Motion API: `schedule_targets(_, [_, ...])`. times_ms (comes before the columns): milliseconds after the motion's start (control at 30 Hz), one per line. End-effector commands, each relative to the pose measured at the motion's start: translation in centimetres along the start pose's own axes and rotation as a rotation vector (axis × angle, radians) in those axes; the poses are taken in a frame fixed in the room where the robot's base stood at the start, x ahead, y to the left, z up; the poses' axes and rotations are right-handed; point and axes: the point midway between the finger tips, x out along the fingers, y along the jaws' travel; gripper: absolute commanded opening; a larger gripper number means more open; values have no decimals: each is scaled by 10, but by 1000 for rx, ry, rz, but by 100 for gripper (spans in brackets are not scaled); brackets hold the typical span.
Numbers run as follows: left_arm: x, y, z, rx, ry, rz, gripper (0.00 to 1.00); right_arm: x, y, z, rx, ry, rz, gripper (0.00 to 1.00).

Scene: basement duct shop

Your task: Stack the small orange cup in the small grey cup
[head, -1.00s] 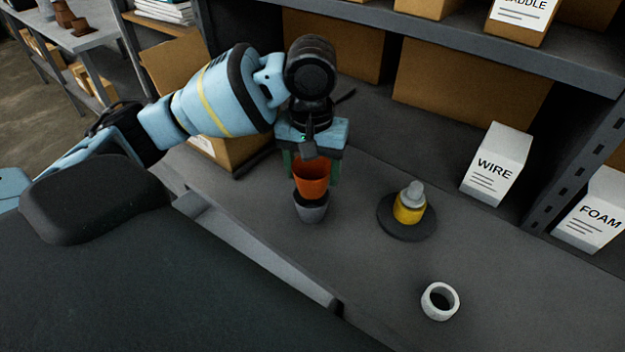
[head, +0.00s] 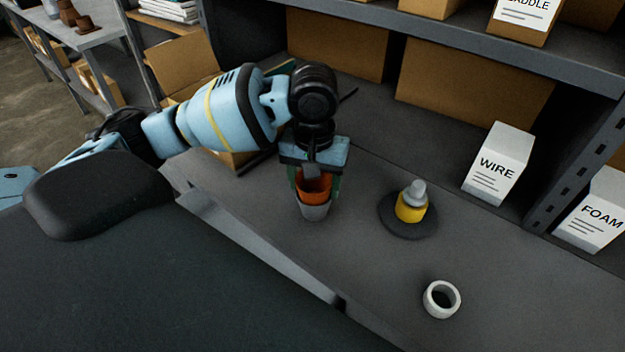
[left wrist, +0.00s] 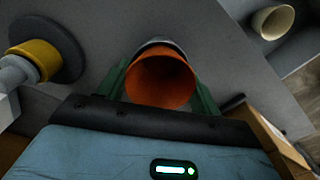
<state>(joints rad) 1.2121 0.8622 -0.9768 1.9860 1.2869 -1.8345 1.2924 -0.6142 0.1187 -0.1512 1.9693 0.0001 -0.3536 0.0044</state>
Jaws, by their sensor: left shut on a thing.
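The small orange cup (head: 312,187) sits upright inside the small grey cup (head: 316,211), with its upper part showing above the grey rim. The grey cup stands on the shelf surface. My left gripper (head: 318,182) is shut on the orange cup, with a green finger on either side of it. In the left wrist view the orange cup (left wrist: 160,82) lies between the green fingers, and a sliver of the grey cup (left wrist: 158,43) shows behind it. How deep the orange cup sits is hidden. My right gripper is not in view.
A WIRE box (head: 496,165) and a FOAM box (head: 594,215) stand at the right.

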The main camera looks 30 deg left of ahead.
Motion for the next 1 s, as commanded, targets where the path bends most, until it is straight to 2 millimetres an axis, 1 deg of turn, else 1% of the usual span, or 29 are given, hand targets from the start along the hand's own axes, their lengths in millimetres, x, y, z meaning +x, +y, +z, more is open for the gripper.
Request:
schedule_targets(33, [10,0,3,2,-18,-8,42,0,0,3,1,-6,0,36])
schedule_targets(67, [10,0,3,2,-20,-8,67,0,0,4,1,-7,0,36])
schedule_targets(200, [12,0,4,3,-24,-10,85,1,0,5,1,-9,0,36])
schedule_targets(533, [7,0,2,2,-16,-6,86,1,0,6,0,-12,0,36])
schedule_targets(700, [-2,0,2,4,-16,-6,86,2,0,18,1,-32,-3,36])
schedule_targets(733, [-5,0,1,4,-15,-6,86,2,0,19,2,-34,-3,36])
schedule_targets(800, [-25,1,1,3,-9,-4,86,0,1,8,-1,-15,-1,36])
schedule_targets(1000, [-70,1,1,2,-5,-1,86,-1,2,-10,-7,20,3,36])
